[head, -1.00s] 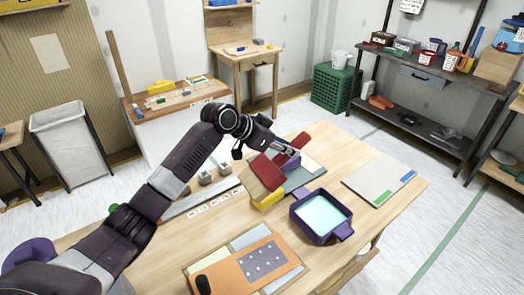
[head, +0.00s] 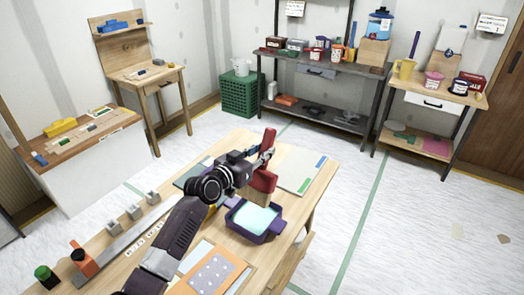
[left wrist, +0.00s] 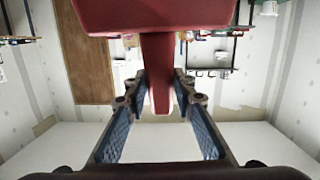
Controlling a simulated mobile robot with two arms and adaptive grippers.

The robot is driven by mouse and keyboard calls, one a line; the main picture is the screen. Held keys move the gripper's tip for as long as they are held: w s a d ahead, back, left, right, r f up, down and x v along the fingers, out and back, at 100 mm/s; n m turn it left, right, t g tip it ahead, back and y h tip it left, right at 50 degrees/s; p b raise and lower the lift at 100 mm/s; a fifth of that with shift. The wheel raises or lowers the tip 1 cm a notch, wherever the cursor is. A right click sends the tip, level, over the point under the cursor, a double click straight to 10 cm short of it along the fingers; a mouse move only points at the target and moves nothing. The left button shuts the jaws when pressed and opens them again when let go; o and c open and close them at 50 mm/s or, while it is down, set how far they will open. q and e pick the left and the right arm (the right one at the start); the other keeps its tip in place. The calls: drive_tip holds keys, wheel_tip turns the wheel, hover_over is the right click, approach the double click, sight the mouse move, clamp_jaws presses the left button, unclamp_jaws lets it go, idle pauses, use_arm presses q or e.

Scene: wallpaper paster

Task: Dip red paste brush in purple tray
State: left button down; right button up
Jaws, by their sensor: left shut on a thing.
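My left gripper (head: 266,156) is shut on the handle of the red paste brush (head: 264,181). The brush is upright, handle up, its tan bristles pointing down. The purple tray (head: 262,238), holding pale aqua paste, sits on the table just below the brush in the picture. The bristles show against the tray's far side; I cannot tell whether they touch it. In the left wrist view, the red handle (left wrist: 160,80) lies between the two fingers (left wrist: 160,115), with the wide red brush head (left wrist: 155,15) beyond. My right gripper is not in view.
The wooden table (head: 295,205) also carries a pale board (head: 298,168) behind the brush, an orange board (head: 207,270) in front and a long metal strip with grey blocks (head: 130,228) at left. A green crate (head: 240,95) and shelves stand beyond.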

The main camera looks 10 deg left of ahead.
sight(263, 169)
use_arm(q)
wheel_tip(263, 169, down, 8)
drive_tip(key=b, duration=0.6)
drive_tip(key=shift+r, duration=0.2)
drive_tip(key=shift+f, duration=0.8)
drive_tip(key=shift+f, duration=0.2)
drive_tip(key=shift+f, duration=0.4)
idle(0.3)
drive_tip(key=shift+r, duration=3.95)
